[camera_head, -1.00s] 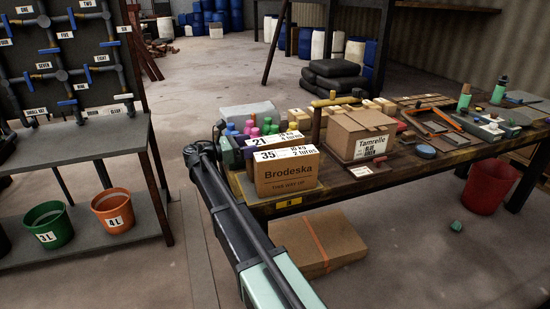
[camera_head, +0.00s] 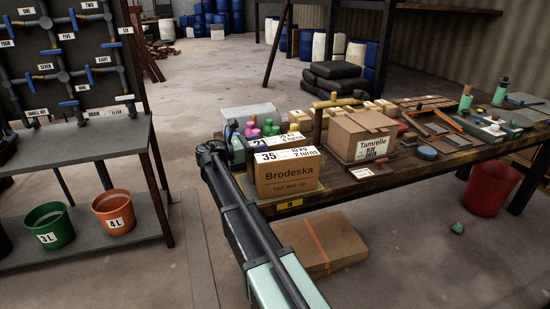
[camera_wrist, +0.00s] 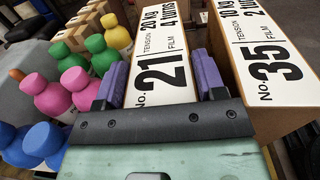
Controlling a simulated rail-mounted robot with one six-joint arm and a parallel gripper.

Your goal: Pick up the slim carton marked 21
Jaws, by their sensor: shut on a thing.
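The slim carton marked 21 (camera_wrist: 163,72) has a white top label with black print and fills the space between the two purple fingers of my gripper (camera_wrist: 160,64) in the wrist view. My gripper is shut on it, one finger on each side. In the head view the carton (camera_head: 262,142) shows only partly, behind the wider carton marked 35 (camera_head: 285,176). Its lower part is hidden, so I cannot tell whether it touches the bench. Carton 35 also stands close on the right in the wrist view (camera_wrist: 268,60).
Pink, green, yellow and blue bottles (camera_wrist: 76,82) stand close left of the carton. On the bench (camera_head: 375,183), a Tamrelle box (camera_head: 360,136) stands right of carton 35. A yellow-topped post (camera_head: 320,115) rises behind. A flat box (camera_head: 320,245) lies below.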

